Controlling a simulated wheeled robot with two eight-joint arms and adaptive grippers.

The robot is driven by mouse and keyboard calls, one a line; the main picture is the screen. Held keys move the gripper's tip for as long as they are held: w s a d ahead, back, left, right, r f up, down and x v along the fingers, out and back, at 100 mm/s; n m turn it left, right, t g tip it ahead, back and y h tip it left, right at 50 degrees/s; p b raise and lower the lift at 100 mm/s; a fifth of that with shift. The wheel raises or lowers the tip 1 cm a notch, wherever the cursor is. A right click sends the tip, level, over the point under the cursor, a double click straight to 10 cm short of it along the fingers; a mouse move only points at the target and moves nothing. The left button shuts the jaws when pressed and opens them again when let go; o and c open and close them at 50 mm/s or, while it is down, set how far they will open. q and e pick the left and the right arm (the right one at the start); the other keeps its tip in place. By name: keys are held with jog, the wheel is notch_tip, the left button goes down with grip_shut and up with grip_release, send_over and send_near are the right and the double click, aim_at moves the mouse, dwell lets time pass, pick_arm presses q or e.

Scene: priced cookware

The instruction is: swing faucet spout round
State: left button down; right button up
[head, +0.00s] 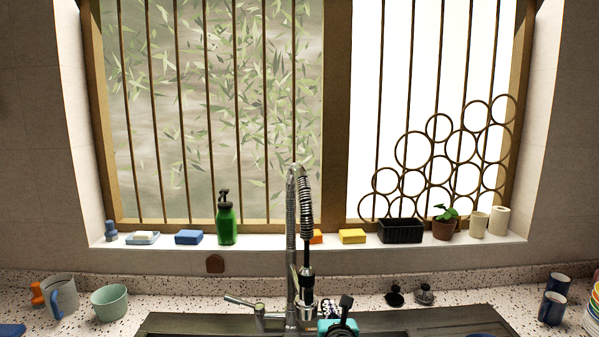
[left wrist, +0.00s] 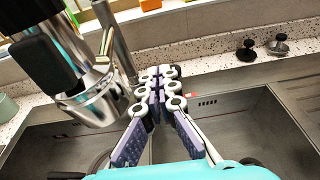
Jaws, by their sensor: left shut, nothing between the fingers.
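The chrome faucet (head: 291,230) stands behind the sink, with a lever handle at its left. Its coiled spout curves over and hangs down to a black and chrome spray head (head: 307,285). The spray head looms large at the left of the left wrist view (left wrist: 95,95), and the faucet's column (left wrist: 118,45) stands behind it. My left gripper (head: 328,308), teal-bodied, is just right of the spray head, low over the sink. In the left wrist view its fingers (left wrist: 158,85) are closed together and empty. Whether they touch the spout is unclear. My right gripper is not in view.
The dark sink (left wrist: 230,115) lies below. The sill (head: 270,242) holds a green soap bottle (head: 227,220), sponges, a black planter (head: 400,231) and a potted plant (head: 443,228).

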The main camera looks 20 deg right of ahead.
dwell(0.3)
pick_arm(q)
jog(key=w+a, duration=0.2)
jog(key=a, duration=0.7)
jog(key=shift+w+a+p, duration=0.2)
jog(key=shift+w+p, duration=0.15)
jog(key=shift+w, duration=0.05)
